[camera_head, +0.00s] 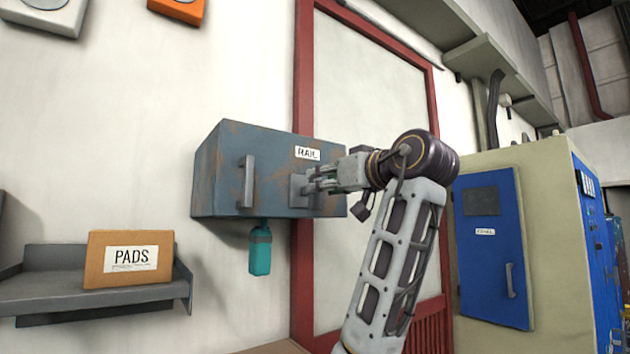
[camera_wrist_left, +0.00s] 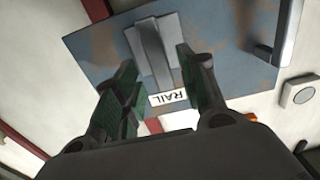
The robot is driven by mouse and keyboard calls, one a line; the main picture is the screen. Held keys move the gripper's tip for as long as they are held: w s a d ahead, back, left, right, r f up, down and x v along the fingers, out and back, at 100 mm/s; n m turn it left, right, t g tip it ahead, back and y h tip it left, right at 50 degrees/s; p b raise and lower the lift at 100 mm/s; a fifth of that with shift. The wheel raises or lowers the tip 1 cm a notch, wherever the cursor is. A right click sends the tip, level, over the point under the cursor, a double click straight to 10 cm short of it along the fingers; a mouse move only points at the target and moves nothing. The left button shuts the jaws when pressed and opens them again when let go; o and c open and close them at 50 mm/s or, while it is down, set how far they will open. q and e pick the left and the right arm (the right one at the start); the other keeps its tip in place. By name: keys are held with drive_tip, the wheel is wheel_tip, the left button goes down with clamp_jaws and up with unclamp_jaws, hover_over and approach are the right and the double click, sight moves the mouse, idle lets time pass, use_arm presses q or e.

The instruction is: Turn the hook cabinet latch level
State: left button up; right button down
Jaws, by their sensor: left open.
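The hook cabinet (camera_head: 225,165) is a worn blue-grey box marked RAIL on the wall; its front also fills much of the left wrist view (camera_wrist_left: 95,55). Its latch plate (camera_head: 298,190) is on the right part of the front. In the left wrist view the grey latch lever (camera_wrist_left: 152,50) stands out from its plate and runs crosswise to the RAIL label, so it looks roughly upright. My left gripper (camera_head: 325,180) is at the latch, open, with its fingers (camera_wrist_left: 162,95) on either side of the lever's end in the picture. I cannot tell whether they touch it. My right gripper is out of view.
A fixed vertical handle (camera_head: 248,182) is left of the latch. A teal object (camera_head: 260,252) hangs below the cabinet. A red-framed panel (camera_head: 303,80) is behind, and a blue-doored cabinet (camera_head: 490,265) is at right.

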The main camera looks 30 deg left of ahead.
use_arm(q)
drive_tip(key=shift+p+x, duration=0.5)
drive_tip(key=shift+x, duration=1.6)
clamp_jaws()
